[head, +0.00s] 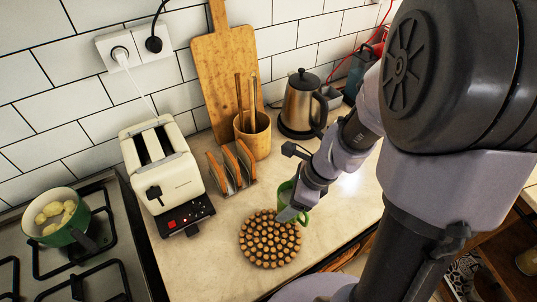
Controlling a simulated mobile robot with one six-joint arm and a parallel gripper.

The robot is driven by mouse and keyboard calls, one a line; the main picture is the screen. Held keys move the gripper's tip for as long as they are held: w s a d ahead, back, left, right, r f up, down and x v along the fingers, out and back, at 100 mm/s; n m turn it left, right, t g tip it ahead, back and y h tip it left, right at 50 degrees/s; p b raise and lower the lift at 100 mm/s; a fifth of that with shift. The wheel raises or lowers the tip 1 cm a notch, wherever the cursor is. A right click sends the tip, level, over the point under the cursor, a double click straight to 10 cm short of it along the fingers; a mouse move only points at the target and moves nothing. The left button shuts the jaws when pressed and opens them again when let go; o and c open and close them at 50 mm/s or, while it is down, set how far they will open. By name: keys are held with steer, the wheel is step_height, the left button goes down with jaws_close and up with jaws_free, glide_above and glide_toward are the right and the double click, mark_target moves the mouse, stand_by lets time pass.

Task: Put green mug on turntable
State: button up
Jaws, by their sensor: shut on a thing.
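A green mug (285,192) is in the head view, right of the middle, and partly hidden behind my gripper. My gripper (290,212) is shut on the mug, at the upper right edge of a round brown disc covered in knobs (270,240), which looks like the turntable. The disc lies on the pale counter. I cannot tell whether the mug touches the disc or the counter, or hangs just above them.
A cream toaster (162,178), a toast rack (232,168), a wooden utensil pot (253,137) and a steel kettle (301,105) stand behind. A stove with a green pot (62,232) is at left. The counter's front edge is close to the disc.

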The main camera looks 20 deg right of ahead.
steer(key=w, duration=0.3)
steer(key=w+f+b, duration=0.1)
steer(key=w, duration=0.3)
steer(key=w+d, duration=0.1)
steer(key=w, duration=0.2)
steer(key=shift+w+d+f, duration=0.1)
steer(key=shift+w+f, duration=0.1)
steer(key=shift+w, duration=0.15)
steer(key=shift+w+f+b, duration=0.1)
steer(key=shift+f+b, duration=1.15)
steer(key=shift+f, duration=0.45)
steer(key=shift+f, duration=0.2)
steer(key=o, duration=1.9)
steer(key=shift+o, duration=0.2)
